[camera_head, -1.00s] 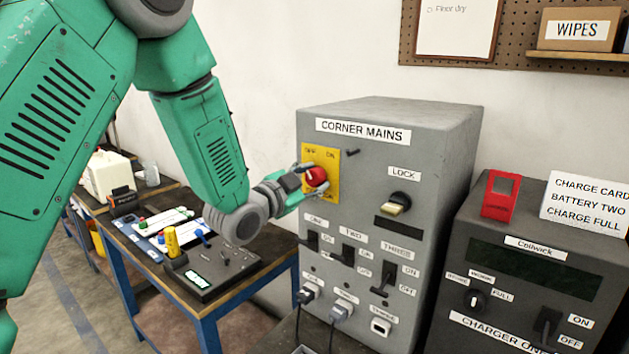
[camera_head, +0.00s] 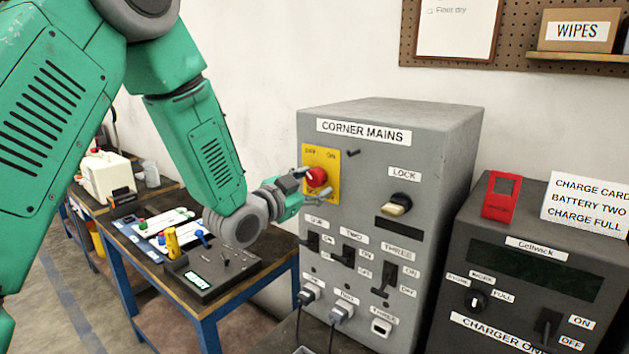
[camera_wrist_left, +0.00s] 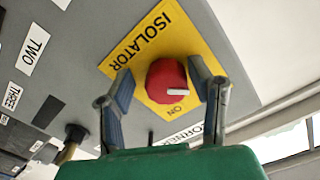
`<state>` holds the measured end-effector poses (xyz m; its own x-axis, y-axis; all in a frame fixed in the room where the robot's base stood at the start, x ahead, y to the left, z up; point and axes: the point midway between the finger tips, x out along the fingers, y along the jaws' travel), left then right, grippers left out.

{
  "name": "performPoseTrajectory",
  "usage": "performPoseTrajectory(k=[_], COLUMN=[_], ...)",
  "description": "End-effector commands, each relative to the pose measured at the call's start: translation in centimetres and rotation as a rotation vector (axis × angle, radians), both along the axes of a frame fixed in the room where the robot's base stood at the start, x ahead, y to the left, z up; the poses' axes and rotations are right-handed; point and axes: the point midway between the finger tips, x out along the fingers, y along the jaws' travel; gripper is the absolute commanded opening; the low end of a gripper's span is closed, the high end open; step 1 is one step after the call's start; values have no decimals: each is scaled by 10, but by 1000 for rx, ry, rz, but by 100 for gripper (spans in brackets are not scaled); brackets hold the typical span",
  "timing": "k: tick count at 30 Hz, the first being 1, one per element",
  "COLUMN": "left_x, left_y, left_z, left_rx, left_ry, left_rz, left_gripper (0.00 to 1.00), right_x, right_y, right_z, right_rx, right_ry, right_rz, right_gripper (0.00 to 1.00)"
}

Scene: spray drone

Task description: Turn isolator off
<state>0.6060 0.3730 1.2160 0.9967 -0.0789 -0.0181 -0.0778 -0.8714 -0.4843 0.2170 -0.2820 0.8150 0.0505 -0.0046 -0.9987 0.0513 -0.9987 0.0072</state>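The red isolator knob (camera_head: 317,177) sits on a yellow plate (camera_head: 334,159) on the grey CORNER MAINS box (camera_head: 402,116). OFF is at the plate's upper left and ON at its upper right. My left gripper (camera_head: 312,187) is at the plate, with its fingers spread around the knob. In the left wrist view the knob (camera_wrist_left: 166,80) lies between the two open fingers (camera_wrist_left: 165,92), with gaps showing. The knob's white mark points right there, away from the ON label and toward the right finger. OFF is not visible there. My right gripper is out of view.
Below are a LOCK key switch (camera_head: 397,204), several black toggle switches and plugged cables. A dark charger (camera_head: 530,262) with a red device (camera_head: 502,196) stands to the right. A bench (camera_head: 265,262) with a switch box (camera_head: 208,272) stands left, under my arm.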

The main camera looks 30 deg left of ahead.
Motion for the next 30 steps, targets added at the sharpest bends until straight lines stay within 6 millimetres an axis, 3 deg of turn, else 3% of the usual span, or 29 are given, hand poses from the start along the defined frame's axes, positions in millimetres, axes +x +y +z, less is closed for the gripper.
performPoseTrajectory(k=[9, 13, 24, 30], left_x=[0, -8, -81, -109], left_y=[0, 1, 8, 11], left_z=[5, 5, 3, 2], left_rx=[1, 1, -1, -1], left_ry=[-12, -13, -8, -7], left_rz=[1, 1, 2, 2], left_gripper=[56, 56, 56, 56], right_x=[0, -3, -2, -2], right_y=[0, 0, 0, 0], right_z=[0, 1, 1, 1], right_rx=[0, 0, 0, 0], right_ry=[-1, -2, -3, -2], right_rz=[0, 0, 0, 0], right_gripper=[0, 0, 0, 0])
